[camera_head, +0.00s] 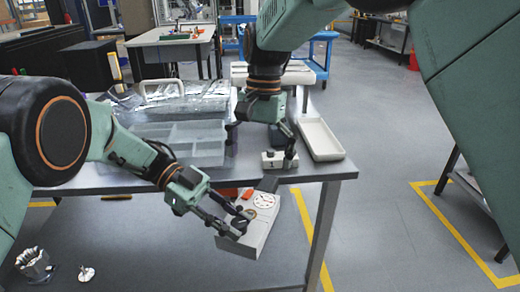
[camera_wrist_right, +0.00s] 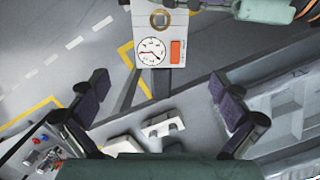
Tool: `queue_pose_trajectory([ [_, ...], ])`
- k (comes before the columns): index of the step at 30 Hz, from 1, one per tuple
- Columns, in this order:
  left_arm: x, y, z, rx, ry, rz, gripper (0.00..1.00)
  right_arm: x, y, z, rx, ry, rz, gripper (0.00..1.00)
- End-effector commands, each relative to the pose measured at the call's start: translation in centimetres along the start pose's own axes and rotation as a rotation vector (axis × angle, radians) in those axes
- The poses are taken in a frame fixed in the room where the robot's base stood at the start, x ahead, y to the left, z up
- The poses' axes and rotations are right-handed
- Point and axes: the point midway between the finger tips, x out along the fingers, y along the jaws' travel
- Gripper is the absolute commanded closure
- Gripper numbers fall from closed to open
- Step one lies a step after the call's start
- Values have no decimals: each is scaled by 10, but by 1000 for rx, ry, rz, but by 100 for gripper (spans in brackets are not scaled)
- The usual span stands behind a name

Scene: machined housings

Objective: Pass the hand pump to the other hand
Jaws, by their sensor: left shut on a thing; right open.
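The hand pump (camera_head: 259,229) is a light grey box with a round white dial and a dark end. My left gripper (camera_head: 240,217) is shut on its lower left end and holds it tilted in front of the table's edge. In the right wrist view the pump (camera_wrist_right: 152,32) shows at the top, dial and orange patch towards the camera. My right gripper (camera_head: 262,143) is open and empty above the table, behind the pump and apart from it. In the right wrist view its spread fingers (camera_wrist_right: 157,95) stand below the pump, with nothing between them.
The grey table (camera_head: 250,176) carries a compartment tray (camera_head: 181,128), a small white block (camera_head: 272,160) under my right gripper and a long cream tray (camera_head: 321,141) at the right. Metal parts (camera_head: 34,263) stand low at the left. The floor right of the table is free.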

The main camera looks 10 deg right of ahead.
Motion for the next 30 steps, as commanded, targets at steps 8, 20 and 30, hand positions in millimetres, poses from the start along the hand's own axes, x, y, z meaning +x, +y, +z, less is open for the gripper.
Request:
queue_pose_trajectory([
  [8,-1,0,-1,2,1,-1,100,50,1,1,1,-3,3,0],
  [20,-1,0,-1,2,1,-1,100,98,1,0,1,0,1,0],
  [30,-1,0,-1,2,1,-1,100,103,0,0,1,1,0,0],
])
